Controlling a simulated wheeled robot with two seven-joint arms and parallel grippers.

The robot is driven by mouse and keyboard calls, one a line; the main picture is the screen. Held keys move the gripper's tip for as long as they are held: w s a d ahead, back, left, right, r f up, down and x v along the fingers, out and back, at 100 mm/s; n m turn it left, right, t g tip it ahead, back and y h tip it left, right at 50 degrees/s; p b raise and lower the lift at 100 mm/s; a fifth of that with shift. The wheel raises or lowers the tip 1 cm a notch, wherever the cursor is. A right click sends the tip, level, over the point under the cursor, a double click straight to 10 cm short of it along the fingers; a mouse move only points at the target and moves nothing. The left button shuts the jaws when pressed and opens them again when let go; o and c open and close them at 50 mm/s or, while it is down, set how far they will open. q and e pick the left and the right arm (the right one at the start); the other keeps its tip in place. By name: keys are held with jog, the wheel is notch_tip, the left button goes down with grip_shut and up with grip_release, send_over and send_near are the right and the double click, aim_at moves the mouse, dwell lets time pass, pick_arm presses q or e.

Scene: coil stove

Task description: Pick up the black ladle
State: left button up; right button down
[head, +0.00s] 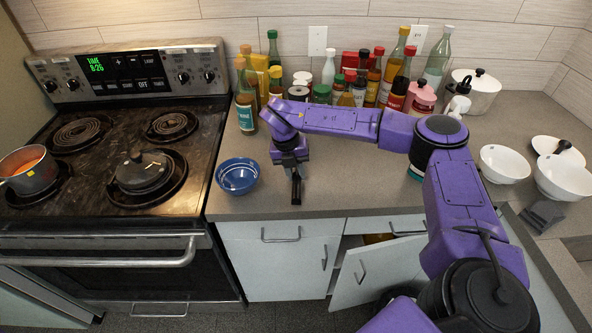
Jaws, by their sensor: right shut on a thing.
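My right gripper (294,178) points down over the counter near its front edge, just right of the blue bowl (238,176). It is shut on a narrow dark thing (296,194), which looks like part of the black ladle. The ladle's bowl end cannot be made out, and the dark fingers are hard to tell apart from it. My left gripper is not in view.
The coil stove (95,215) on the left holds an orange-filled pot (29,170) and a dark lidded pan (143,171). Several bottles and jars crowd the back. White bowls (504,163) stand at right. A cabinet door (378,272) below hangs open.

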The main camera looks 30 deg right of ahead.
jog(key=s+a+r+b, duration=0.5)
jog(key=a+r+b, duration=0.1)
jog(key=a+r, duration=0.6)
jog(key=shift+a+r, duration=0.2)
jog(key=shift+a, duration=0.45)
jog(key=c, duration=1.5)
grip_release()
jog(key=shift+w, duration=0.1)
grip_shut()
notch_tip(320, 180, up, 6)
jog(key=p, duration=0.4)
